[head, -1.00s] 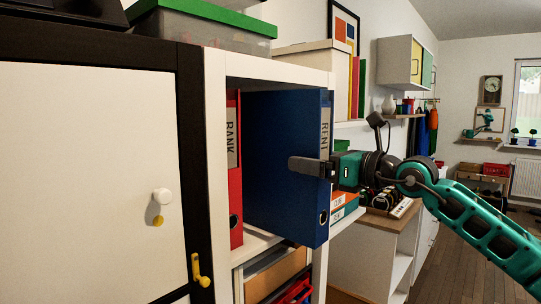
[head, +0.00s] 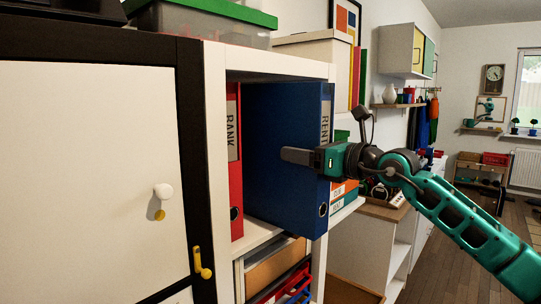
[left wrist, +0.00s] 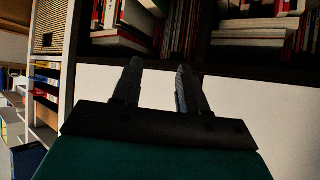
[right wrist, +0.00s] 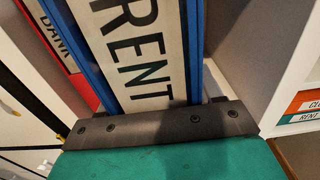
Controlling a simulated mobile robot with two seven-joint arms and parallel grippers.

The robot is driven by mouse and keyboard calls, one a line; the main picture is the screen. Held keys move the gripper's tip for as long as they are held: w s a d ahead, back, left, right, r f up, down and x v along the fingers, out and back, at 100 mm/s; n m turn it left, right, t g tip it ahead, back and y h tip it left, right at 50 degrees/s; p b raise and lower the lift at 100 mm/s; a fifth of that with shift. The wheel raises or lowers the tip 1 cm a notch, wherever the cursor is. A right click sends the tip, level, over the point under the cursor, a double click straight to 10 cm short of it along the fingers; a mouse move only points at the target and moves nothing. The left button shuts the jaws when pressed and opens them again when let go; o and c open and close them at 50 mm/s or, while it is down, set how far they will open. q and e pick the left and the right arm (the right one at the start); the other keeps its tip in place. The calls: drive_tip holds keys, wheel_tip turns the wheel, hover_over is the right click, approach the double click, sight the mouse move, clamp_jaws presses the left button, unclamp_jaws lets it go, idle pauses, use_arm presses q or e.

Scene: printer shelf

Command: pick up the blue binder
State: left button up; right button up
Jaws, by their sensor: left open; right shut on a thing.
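The blue binder (head: 285,190), with a white RENT label on its spine, stands upright in the shelf compartment and juts out of its front. My right gripper (head: 300,157) is shut on it, with one dark finger along the binder's broad side. In the right wrist view the RENT spine (right wrist: 147,50) fills the space between the fingers, and the fingertips are hidden. My left gripper (left wrist: 157,80) shows only in the left wrist view. It is open and empty, in front of white panels below bookshelves.
A red BANK binder (head: 235,165) stands just left of the blue one. The white shelf side wall (head: 215,150) and a white cabinet door (head: 85,170) are further left. Orange and teal boxes (head: 343,190) lie right of the blue binder. Trays (head: 275,265) sit below.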

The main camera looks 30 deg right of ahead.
drive_tip(key=c, duration=0.7)
drive_tip(key=shift+r, duration=0.2)
clamp_jaws()
drive_tip(key=shift+d+r, duration=0.1)
drive_tip(key=shift+r, duration=0.1)
